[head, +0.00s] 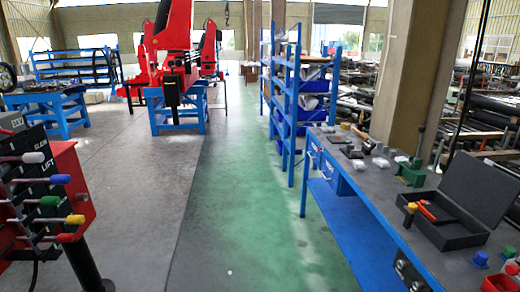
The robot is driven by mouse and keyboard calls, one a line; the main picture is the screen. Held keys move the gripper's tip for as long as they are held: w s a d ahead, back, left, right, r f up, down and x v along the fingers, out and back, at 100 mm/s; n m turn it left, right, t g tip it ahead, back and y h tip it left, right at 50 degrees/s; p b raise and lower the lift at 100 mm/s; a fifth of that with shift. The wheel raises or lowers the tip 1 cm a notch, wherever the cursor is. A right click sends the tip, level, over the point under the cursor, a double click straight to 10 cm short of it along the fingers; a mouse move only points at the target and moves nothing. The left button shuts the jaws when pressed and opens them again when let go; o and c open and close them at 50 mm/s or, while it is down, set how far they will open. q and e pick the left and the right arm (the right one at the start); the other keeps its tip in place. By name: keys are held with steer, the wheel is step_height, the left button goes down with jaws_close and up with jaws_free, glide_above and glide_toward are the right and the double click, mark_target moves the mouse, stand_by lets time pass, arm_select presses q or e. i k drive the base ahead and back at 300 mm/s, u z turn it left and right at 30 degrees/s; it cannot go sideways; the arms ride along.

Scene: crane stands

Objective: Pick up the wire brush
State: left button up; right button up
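I cannot pick out the wire brush for certain. Several small items lie at the far end of the blue workbench (385,212). Among them are a dark flat item (336,139) and a dark item with a brown part (352,152), both too small to identify. An open black toolbox (455,238) stands on the bench's near half. It holds an orange-red tool (427,213), with a yellow-topped item (411,208) at its left edge. Neither of my grippers is in view.
Green floor (255,220) runs clear left of the bench. A blue shelf rack (300,95) stands beyond it, near a pillar (410,75). A red control stand with coloured levers (60,190) is at left. A red crane (172,55) rests on blue stands (160,110) farther back.

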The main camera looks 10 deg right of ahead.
mark_target(362, 136)
steer(key=i, duration=2.55)
steer(key=z, duration=1.5)
